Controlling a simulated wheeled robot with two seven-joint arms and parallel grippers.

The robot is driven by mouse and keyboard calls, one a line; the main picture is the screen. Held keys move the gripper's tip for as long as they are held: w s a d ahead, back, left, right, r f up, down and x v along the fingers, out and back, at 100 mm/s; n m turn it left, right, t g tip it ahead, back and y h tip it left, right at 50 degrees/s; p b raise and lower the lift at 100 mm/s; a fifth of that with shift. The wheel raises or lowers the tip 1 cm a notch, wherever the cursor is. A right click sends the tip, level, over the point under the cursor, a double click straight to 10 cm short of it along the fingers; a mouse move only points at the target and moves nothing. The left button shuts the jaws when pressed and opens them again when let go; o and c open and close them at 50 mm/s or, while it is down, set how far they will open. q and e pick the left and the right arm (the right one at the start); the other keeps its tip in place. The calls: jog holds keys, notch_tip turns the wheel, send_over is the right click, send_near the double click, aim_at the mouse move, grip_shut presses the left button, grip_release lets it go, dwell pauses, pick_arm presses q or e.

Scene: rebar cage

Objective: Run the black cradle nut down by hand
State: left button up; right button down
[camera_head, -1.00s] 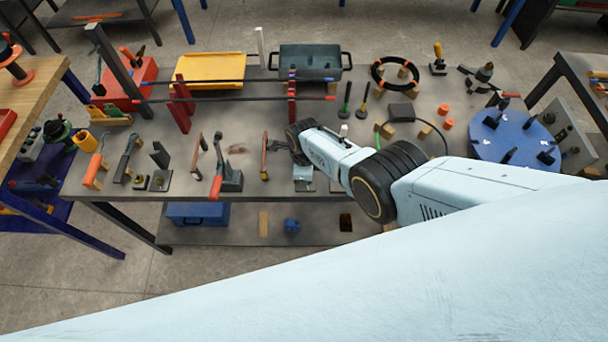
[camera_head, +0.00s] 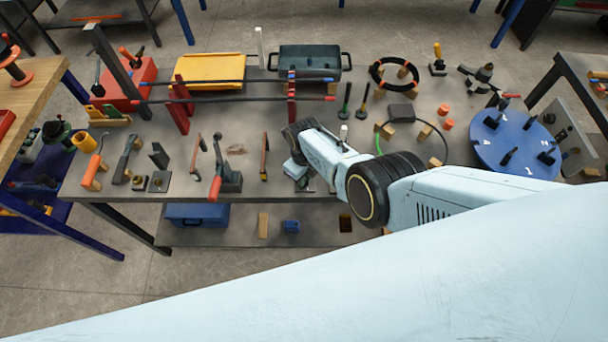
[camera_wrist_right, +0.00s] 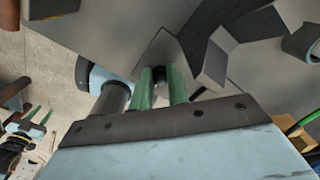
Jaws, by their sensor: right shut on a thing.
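My right gripper (camera_head: 298,171) is low over the front part of the grey bench, and my wrist largely covers the spot in the head view. In the right wrist view its two green fingers (camera_wrist_right: 161,80) point away from the camera. A grey metal cradle part (camera_wrist_right: 217,57) with angled blocks stands just beyond and right of the fingers. The nut's thread is hidden.
A red-handled clamp (camera_head: 217,180) and an upright orange-brown bar (camera_head: 265,157) stand left of the right gripper. Two dark bars (camera_head: 220,98) on red stands cross behind. A blue turntable (camera_head: 515,140) is at the right. The bench's front edge is close.

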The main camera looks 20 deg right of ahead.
jog(key=shift+d, duration=0.15)
jog(key=c, duration=1.4)
grip_release()
jog(key=shift+o, duration=0.2)
jog(key=shift+r+p, duration=0.5)
jog(key=shift+r, duration=0.1)
notch_tip(320, 180, up, 5)
jog(key=p, duration=0.2)
jog(key=shift+f+p, duration=0.1)
jog(key=shift+p, duration=0.2)
jog(key=shift+r, duration=0.35)
notch_tip(320, 180, up, 7)
jog(key=shift+f, duration=0.15)
